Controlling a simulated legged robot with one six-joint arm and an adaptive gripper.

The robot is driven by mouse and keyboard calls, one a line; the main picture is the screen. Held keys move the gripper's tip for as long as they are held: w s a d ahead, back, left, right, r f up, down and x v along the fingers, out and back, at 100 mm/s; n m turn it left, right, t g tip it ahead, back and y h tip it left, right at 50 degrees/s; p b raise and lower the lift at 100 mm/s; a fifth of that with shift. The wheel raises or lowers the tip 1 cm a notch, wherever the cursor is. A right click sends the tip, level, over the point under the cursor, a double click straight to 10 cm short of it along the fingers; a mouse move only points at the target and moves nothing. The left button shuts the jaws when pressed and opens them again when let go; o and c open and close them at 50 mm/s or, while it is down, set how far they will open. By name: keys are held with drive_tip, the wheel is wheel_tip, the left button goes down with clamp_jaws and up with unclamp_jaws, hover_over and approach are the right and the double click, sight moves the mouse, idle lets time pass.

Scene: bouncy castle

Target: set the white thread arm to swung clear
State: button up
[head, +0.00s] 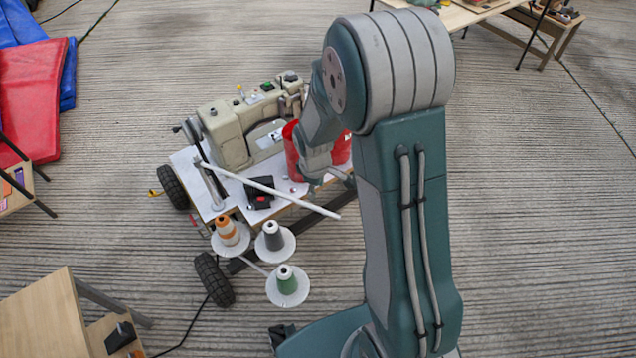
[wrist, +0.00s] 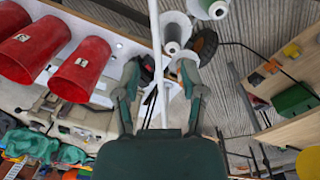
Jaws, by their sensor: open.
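The white thread arm (head: 270,188) is a long thin white rod. In the head view it runs from a post at the cart's left side, across the front of the table, to a free end near my arm. In the wrist view the thread arm (wrist: 157,60) runs down the picture between my two fingers, with a visible gap on each side. My gripper (wrist: 160,70) is open and holds nothing. In the head view its fingers are mostly hidden by my arm, beside the red cups. I cannot tell how deep the rod lies between the fingers.
A beige sewing machine (head: 229,133) stands on the white cart table (head: 186,160). Red cups (wrist: 82,72) are close at the left in the wrist view. Several thread cones, one green (head: 286,279), stand on white discs below the rod. A wooden bench (head: 38,318) is at front left.

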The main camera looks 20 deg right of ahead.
sight(318, 208)
drive_tip(key=f, duration=0.4)
drive_tip(key=w+f, duration=0.1)
drive_tip(key=f, duration=0.2)
drive_tip(key=d+f, duration=0.1)
drive_tip(key=f, duration=0.3)
drive_tip(key=shift+w+f, duration=0.2)
drive_tip(key=shift+f, duration=0.15)
drive_tip(key=shift+a, duration=0.1)
drive_tip(key=shift+c, duration=0.6)
clamp_jaws()
